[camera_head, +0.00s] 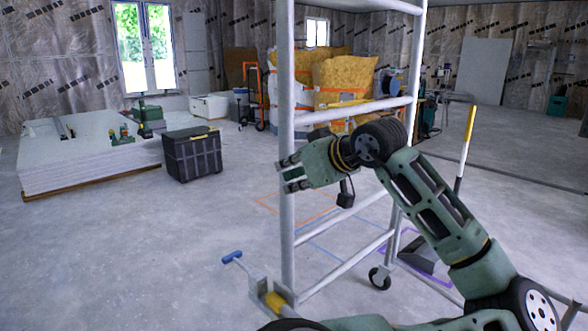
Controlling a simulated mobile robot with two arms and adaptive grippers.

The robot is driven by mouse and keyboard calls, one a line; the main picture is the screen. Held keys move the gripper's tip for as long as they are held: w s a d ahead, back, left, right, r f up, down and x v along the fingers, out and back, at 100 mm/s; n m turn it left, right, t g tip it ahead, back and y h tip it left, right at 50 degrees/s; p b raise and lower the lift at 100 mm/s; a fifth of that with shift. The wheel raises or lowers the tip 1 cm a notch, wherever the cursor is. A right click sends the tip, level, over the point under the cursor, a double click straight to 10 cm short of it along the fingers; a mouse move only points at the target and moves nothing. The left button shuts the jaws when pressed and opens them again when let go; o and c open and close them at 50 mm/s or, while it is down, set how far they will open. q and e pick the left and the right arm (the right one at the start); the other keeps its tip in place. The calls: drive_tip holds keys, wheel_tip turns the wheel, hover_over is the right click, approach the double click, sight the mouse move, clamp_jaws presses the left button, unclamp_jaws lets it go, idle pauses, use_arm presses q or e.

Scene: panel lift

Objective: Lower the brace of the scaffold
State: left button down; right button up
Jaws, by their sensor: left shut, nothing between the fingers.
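The white scaffold frame (287,225) stands in front of me, with tall posts and several rungs. A foot bracket with a yellow part (274,301) is at the base of its near post, and a bar with a blue grip (232,257) sticks out there to the left. A white pole with a yellow upper part (465,150) stands almost upright on the right. I cannot tell for sure which part is the brace. My right gripper is out of view.
A black crate (192,155) stands beside a low stack of white boards (80,165) at the left. Yellow insulation bags (345,78) are behind the scaffold. A caster wheel (380,278) is at the scaffold's foot. The floor at the front left is clear.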

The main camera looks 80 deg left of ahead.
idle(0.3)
use_arm(q)
drive_tip(key=v, duration=1.2)
